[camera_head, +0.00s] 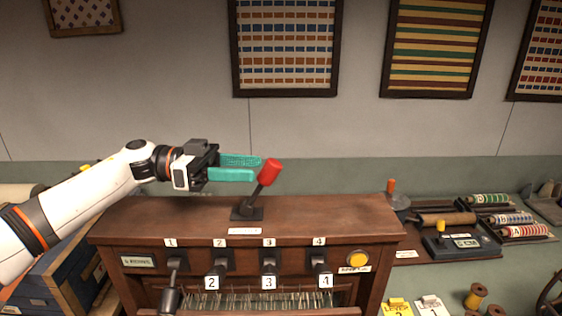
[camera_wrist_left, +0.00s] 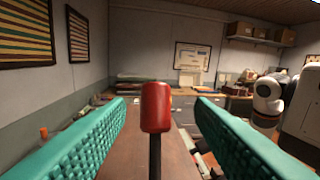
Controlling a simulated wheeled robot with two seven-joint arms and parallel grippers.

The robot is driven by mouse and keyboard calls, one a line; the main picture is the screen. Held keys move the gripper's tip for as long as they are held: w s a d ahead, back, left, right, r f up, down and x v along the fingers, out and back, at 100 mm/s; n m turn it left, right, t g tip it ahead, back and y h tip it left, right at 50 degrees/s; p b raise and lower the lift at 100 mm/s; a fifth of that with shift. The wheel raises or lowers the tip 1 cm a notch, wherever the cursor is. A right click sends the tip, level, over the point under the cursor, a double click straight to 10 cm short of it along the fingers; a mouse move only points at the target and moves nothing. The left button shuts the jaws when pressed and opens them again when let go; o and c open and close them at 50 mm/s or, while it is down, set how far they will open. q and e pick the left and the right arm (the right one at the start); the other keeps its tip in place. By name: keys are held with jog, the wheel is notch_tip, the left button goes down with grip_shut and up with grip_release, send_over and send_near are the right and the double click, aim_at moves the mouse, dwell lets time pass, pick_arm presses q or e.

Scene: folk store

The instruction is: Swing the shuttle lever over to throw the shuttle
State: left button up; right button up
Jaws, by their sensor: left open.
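The shuttle lever stands on top of the wooden loom cabinet (camera_head: 330,215). It has a red knob (camera_head: 269,172) on a dark stem and a black base, and it leans to the right in the head view. My left gripper (camera_head: 258,168) has teal fingers and comes in from the left at knob height. It is open, with its fingertips close to the knob. In the left wrist view the red knob (camera_wrist_left: 156,107) stands upright, centred between the spread fingers. I cannot tell whether anything touches. My right gripper does not show.
The cabinet front has several numbered levers and a yellow button (camera_head: 358,259). To the right are a dark device (camera_head: 447,244), thread spools (camera_head: 476,296) and labelled rolls (camera_head: 522,231). A blue box (camera_head: 62,285) is at lower left. The cabinet top beside the lever is clear.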

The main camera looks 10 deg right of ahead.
aim_at(281, 167)
pick_arm(q)
jog(key=x, duration=0.2)
jog(key=p+x, duration=0.1)
jog(key=x, duration=0.1)
jog(key=p+x, duration=0.1)
jog(key=x, duration=0.1)
jog(key=shift+w+d, duration=0.1)
jog(key=shift+w, duration=0.15)
jog(key=shift+s+d+f, duration=0.1)
jog(key=shift+s+d, duration=0.2)
jog(key=shift+d, duration=0.2)
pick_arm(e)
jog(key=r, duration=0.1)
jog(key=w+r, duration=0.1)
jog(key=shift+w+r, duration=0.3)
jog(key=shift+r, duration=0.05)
pick_arm(q)
jog(key=shift+w, duration=0.1)
jog(key=shift+c, duration=1.1)
grip_shut()
jog(key=shift+a, duration=0.1)
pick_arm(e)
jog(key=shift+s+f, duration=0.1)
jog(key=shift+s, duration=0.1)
